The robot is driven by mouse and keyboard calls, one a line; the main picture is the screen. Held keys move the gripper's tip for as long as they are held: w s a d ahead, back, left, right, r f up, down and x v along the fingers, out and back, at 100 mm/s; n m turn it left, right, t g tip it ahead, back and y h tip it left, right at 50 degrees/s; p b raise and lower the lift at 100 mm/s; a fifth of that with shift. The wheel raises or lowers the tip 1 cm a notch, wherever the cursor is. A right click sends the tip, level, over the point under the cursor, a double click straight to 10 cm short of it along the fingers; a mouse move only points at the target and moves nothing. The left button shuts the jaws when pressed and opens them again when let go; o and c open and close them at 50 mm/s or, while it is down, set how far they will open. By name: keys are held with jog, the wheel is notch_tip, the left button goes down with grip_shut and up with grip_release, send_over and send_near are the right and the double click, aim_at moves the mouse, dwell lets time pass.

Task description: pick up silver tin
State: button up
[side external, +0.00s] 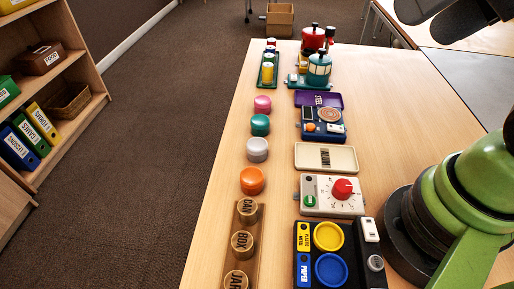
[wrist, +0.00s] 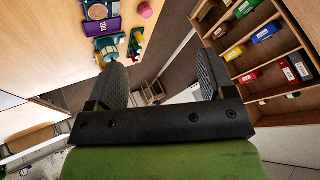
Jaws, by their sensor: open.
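The silver tin (side external: 257,149) stands on the wooden table in the side external view. It sits in a row of round tins, between a green tin (side external: 260,125) and an orange tin (side external: 252,180). I cannot make it out in the wrist view. My gripper (wrist: 163,76) is open in the wrist view, with nothing between its two dark fingers. It points out past the table toward the floor and shelves, well away from the silver tin. Dark parts of my arm's end show at the top right of the side external view.
A pink tin (side external: 262,105) stands beyond the green one. A wooden holder (side external: 256,257) with labelled round pieces is nearest. A cream tray (side external: 325,157) and a dial box (side external: 330,196) lie right of the row. Left of the row is a narrow bare strip, then the table edge.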

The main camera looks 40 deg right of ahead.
jog(key=w+a+n+g, duration=0.1)
jog(key=w+n+g, duration=0.1)
jog(key=w+n, duration=0.65)
jog(key=n+g+h, duration=0.2)
jog(key=n+g, duration=0.3)
jog(key=n, duration=2)
send_over(257, 144)
jog(key=f, duration=2)
jog(key=shift+a+f, duration=0.2)
jog(key=shift+a, duration=0.05)
jog(key=shift+n, duration=0.45)
notch_tip(257, 144, down, 5)
jog(key=shift+r, duration=0.15)
jog(key=f, duration=0.6)
jog(key=shift+d, duration=0.25)
jog(key=shift+r, duration=0.1)
jog(key=c, duration=1)
